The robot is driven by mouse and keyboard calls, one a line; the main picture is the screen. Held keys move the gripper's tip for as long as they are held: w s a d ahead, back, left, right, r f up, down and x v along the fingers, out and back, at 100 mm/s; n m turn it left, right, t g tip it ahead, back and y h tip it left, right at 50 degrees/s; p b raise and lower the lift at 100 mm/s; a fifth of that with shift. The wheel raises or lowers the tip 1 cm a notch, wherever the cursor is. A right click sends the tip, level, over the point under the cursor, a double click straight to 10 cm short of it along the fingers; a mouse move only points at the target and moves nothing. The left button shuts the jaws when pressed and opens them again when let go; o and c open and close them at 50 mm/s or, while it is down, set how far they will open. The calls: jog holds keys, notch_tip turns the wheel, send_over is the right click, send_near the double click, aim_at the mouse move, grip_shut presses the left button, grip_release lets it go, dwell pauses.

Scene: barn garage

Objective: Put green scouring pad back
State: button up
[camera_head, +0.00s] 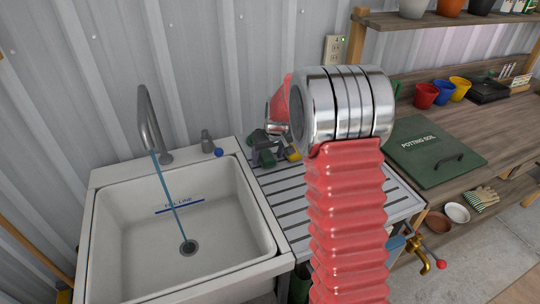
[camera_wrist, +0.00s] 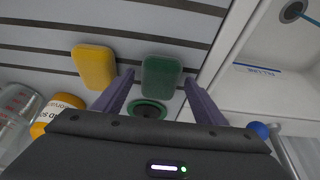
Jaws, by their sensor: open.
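The green scouring pad (camera_wrist: 160,78) lies on the slatted drainboard (camera_wrist: 45,42) in the wrist view. My gripper (camera_wrist: 159,86) is open, with its two purple fingers spread on either side of the pad. The fingers show gaps to the pad's sides; how high they are above the board I cannot tell. A yellow sponge (camera_wrist: 94,67) lies just left of the pad, outside the left finger. A round dark-green-rimmed object (camera_wrist: 149,109) shows between the fingers, nearer the gripper body. In the head view my arm hides much of the drainboard (camera_head: 293,220) and the pad is not clear.
In the wrist view a jar with an orange label (camera_wrist: 57,113) and a clear measuring cup (camera_wrist: 14,112) stand left. The white sink (camera_head: 180,230) with running water adjoins the drainboard. A blue knob (camera_wrist: 258,130) is near the right finger. A wooden bench (camera_head: 450,110) stands right.

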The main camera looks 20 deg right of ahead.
jog(key=v, duration=1.2)
jog(key=shift+r, duration=0.1)
jog(key=shift+s, duration=0.1)
jog(key=s+a+r, duration=0.4)
jog(key=s, duration=0.4)
jog(key=s+a+r, duration=0.5)
jog(key=s, duration=0.3)
jog(key=s+a+f, duration=0.1)
jog(key=s+a, duration=0.1)
jog(key=s, duration=0.6)
jog(key=s+a+f+t, duration=0.1)
jog(key=s+a, duration=0.1)
jog(key=s, duration=0.7)
